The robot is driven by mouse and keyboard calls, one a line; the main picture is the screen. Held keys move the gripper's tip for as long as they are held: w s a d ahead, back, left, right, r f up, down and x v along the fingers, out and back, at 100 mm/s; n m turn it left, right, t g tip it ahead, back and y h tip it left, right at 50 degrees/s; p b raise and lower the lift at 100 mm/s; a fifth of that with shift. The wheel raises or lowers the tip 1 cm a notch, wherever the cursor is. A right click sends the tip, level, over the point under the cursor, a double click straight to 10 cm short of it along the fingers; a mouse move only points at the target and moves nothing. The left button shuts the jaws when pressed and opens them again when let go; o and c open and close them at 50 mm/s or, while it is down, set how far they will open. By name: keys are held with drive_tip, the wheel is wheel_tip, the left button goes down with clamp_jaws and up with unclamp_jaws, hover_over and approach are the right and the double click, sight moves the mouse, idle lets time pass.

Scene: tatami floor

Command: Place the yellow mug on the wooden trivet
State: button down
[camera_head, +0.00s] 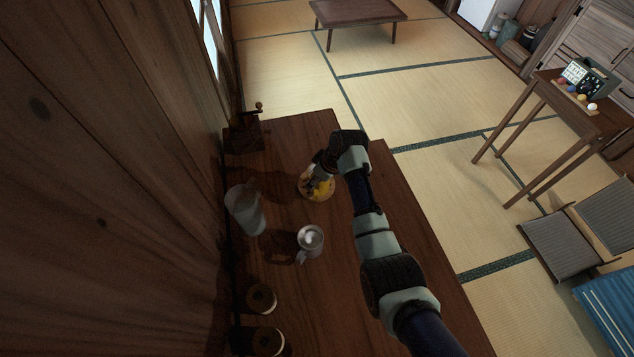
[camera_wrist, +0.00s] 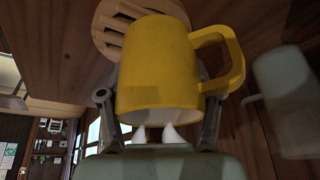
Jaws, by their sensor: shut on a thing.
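The yellow mug (camera_wrist: 155,70) fills the middle of the wrist view, with its handle to the right. My gripper (camera_wrist: 155,132) is shut on it, with a finger on either side. The round slatted wooden trivet (camera_wrist: 108,22) shows behind the mug at the top of the wrist view, partly covered by it. In the head view the mug (camera_head: 322,189) is a small yellow patch under my gripper (camera_head: 318,175), over the trivet (camera_head: 303,188). My gripper and the mug hide much of the trivet there. I cannot tell whether the mug touches it.
On the dark wooden counter (camera_head: 345,270), a pale pitcher (camera_head: 245,210) and a white mug (camera_head: 310,240) stand near the trivet. Round wooden items (camera_head: 262,298) lie at the front left, and a hand grinder (camera_head: 243,135) stands at the back left. A wooden wall borders the left.

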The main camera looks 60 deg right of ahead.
drive_tip(key=shift+f, duration=0.95)
drive_tip(key=shift+f, duration=0.1)
drive_tip(key=shift+c, duration=1)
unclamp_jaws()
drive_tip(key=p+v, duration=0.3)
drive_tip(key=v, duration=0.9)
drive_tip(key=shift+w, duration=0.1)
